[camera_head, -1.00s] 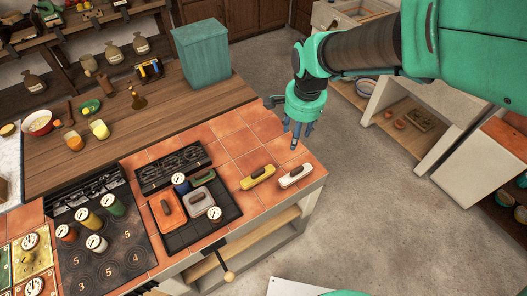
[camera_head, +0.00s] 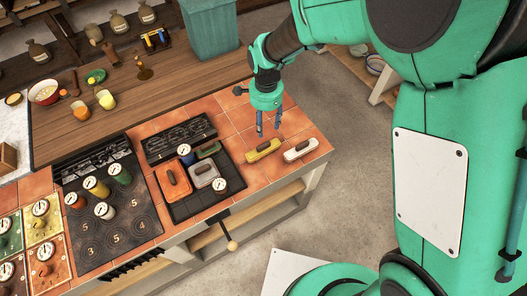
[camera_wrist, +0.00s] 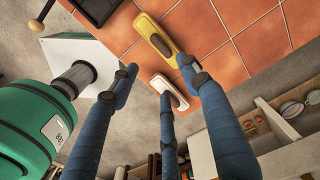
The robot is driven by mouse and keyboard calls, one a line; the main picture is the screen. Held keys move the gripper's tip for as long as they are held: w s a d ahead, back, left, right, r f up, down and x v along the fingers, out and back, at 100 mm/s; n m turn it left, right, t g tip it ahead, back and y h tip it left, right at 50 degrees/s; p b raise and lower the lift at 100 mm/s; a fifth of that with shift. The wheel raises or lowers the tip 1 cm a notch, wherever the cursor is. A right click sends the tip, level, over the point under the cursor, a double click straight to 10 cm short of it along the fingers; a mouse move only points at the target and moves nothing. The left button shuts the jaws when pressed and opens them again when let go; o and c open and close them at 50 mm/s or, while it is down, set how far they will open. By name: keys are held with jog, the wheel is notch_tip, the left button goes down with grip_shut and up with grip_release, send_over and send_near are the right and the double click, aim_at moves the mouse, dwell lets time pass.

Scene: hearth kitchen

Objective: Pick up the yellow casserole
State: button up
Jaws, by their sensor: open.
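The yellow casserole (camera_head: 263,150) is a small oblong dish with a dark handle on top. It sits on the terracotta tiles of the counter, just left of a similar white casserole (camera_head: 300,149). In the wrist view the yellow casserole (camera_wrist: 155,36) lies beyond the fingertips, and the white casserole (camera_wrist: 170,90) is between the fingers' lines, partly hidden by one. My gripper (camera_head: 268,126) is open and empty, fingers pointing down, above the tiles close behind the yellow casserole. It also shows in the wrist view (camera_wrist: 160,85) with its blue fingers spread.
A dark tray (camera_head: 200,184) with orange, grey and green dishes and gauges stands left of the yellow casserole. A dark hob (camera_head: 115,225) with several coloured canisters is farther left. The counter's edge is close to the white casserole. Tiles behind are free.

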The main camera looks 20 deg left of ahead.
jog(key=shift+f, duration=0.1)
jog(key=b, duration=0.1)
send_over(264, 146)
jog(key=shift+w+d+f, duration=0.1)
jog(key=shift+d+f, duration=0.05)
jog(key=shift+f, duration=1.95)
jog(key=shift+d+f, duration=0.1)
jog(key=shift+f, duration=2)
jog(key=shift+a+f+b, duration=0.15)
jog(key=shift+f+b, duration=0.3)
jog(key=shift+f, duration=0.85)
jog(key=shift+a+f+b, duration=0.1)
jog(key=shift+f+b, duration=0.3)
jog(key=shift+f, duration=0.9)
jog(key=shift+c, duration=0.5)
grip_shut()
